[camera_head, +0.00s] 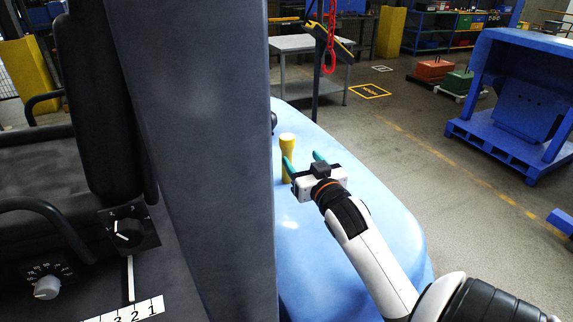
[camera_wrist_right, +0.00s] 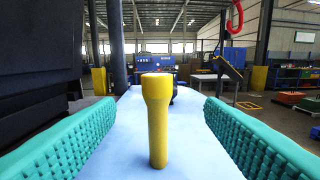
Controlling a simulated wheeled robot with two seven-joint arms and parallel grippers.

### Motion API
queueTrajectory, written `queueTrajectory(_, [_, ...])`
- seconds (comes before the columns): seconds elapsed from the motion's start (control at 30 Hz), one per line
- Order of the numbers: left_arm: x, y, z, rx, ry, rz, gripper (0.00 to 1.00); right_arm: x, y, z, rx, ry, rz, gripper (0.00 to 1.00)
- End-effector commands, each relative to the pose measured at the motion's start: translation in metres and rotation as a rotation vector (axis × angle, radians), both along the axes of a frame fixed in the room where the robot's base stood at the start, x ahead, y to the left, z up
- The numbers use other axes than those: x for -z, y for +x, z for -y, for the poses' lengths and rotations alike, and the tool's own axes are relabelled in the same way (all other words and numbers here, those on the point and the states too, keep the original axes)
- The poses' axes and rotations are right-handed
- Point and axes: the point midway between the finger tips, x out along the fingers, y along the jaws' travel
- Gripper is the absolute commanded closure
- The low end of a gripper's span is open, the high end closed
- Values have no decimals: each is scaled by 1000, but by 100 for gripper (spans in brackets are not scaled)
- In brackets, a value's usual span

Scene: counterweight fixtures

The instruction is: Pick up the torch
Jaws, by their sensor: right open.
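A yellow torch (camera_head: 287,148) stands upright on the light blue surface (camera_head: 345,245), with its wider head at the top. It also shows in the right wrist view (camera_wrist_right: 158,120), centred between the two green ribbed fingers. My right gripper (camera_head: 305,162) is open and empty. Its fingertips are close to the torch, and in the right wrist view the torch stands a little beyond them, with clear space on both sides. The torch's lower part is partly hidden by a finger in the head view. My left gripper is not in view.
A dark upright pillar (camera_head: 190,150) stands just left of the torch. A black seat (camera_head: 45,175) and dials (camera_head: 128,232) lie further left. A red hook (camera_head: 328,55) hangs behind. A blue fixture (camera_head: 520,100) stands on the floor at the right. The blue surface around the torch is mostly clear.

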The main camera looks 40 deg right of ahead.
Motion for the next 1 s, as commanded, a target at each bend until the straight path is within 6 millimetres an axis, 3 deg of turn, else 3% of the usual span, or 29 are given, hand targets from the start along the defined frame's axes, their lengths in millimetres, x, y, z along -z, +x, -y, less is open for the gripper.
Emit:
queueTrajectory(0.3, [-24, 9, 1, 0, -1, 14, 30, -4, 48, 18, 0, 1, 0, 37])
queueTrajectory(0.57, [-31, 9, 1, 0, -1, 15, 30, -3, 66, 25, 0, -1, 1, 37])
queueTrajectory(0.77, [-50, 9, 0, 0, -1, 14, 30, -4, 91, 31, 1, 0, -1, 37])
queueTrajectory(1.0, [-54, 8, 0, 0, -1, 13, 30, 0, 110, 39, -1, -1, 1, 37])
